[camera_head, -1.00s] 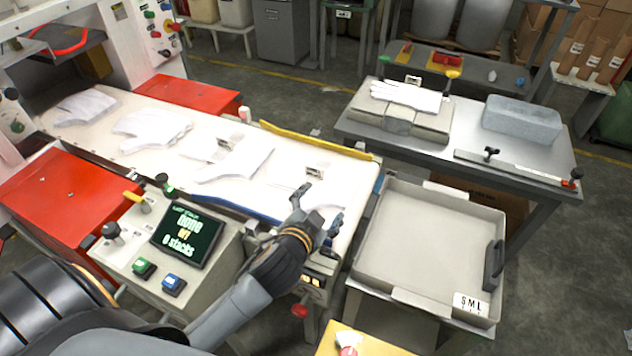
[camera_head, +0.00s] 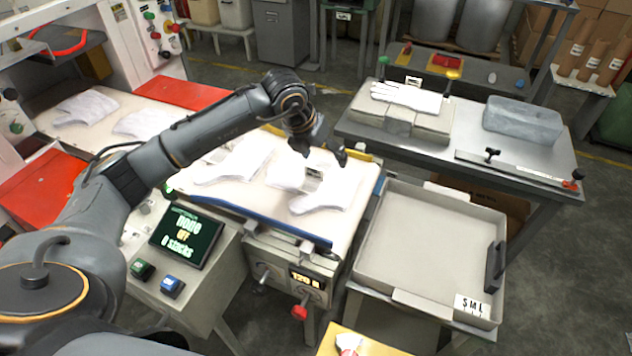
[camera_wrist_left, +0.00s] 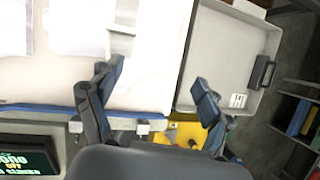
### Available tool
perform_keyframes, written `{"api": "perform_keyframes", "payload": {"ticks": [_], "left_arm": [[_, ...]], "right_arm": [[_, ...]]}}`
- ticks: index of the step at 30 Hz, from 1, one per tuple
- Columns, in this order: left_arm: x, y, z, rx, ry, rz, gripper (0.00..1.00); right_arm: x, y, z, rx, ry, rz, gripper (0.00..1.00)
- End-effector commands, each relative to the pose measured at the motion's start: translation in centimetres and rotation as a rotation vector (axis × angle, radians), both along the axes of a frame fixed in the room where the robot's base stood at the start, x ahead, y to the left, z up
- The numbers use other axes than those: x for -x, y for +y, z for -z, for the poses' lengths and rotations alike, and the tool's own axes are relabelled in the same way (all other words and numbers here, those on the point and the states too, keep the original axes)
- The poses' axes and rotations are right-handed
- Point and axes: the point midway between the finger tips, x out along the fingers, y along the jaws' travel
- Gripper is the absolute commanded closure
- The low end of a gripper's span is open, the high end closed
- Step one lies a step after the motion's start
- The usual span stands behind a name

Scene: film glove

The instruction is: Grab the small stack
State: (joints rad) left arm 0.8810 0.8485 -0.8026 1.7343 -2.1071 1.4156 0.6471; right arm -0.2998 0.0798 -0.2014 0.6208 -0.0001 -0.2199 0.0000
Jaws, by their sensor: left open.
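Flat stacks of white gloves lie on the pale conveyor belt (camera_head: 268,198). One glove stack (camera_head: 326,190) is nearest the belt's right end, and another (camera_head: 235,163) lies to its left. White stacks also show in the left wrist view (camera_wrist_left: 75,28), cut by the top edge. Which one is the small stack I cannot tell. My left gripper (camera_head: 321,153) is open and empty above the far side of the belt's right end. In the left wrist view its spread fingers (camera_wrist_left: 157,92) have nothing between them. My right gripper is not in view.
A grey empty tray (camera_head: 420,250) marked S M L stands right of the belt. Behind it, a metal table (camera_head: 465,145) holds a glove on a block (camera_head: 405,98) and a grey slab (camera_head: 522,120). A control panel with a screen (camera_head: 187,240) stands in front of the belt.

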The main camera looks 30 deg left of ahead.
Motion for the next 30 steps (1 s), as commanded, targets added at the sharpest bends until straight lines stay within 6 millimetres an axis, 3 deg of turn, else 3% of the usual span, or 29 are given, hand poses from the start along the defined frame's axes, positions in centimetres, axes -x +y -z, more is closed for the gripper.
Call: {"api": "perform_keyframes", "payload": {"ticks": [1,3,6,16,30], "left_arm": [[-0.2,2.0,-0.5,-0.060,0.005,-0.035,0.21],[-0.3,3.8,-0.8,-0.116,0.015,-0.072,0.21],[-0.5,4.8,-0.3,-0.148,0.024,-0.095,0.21],[-2.8,4.9,5.4,-0.146,0.025,-0.094,0.21],[-5.0,5.2,9.6,-0.146,0.026,-0.092,0.21]], "right_arm": [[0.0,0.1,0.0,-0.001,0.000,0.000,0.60],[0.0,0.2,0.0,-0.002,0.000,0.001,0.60],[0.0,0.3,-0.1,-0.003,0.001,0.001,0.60],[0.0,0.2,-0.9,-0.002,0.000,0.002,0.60],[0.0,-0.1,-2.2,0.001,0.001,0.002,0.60]]}}
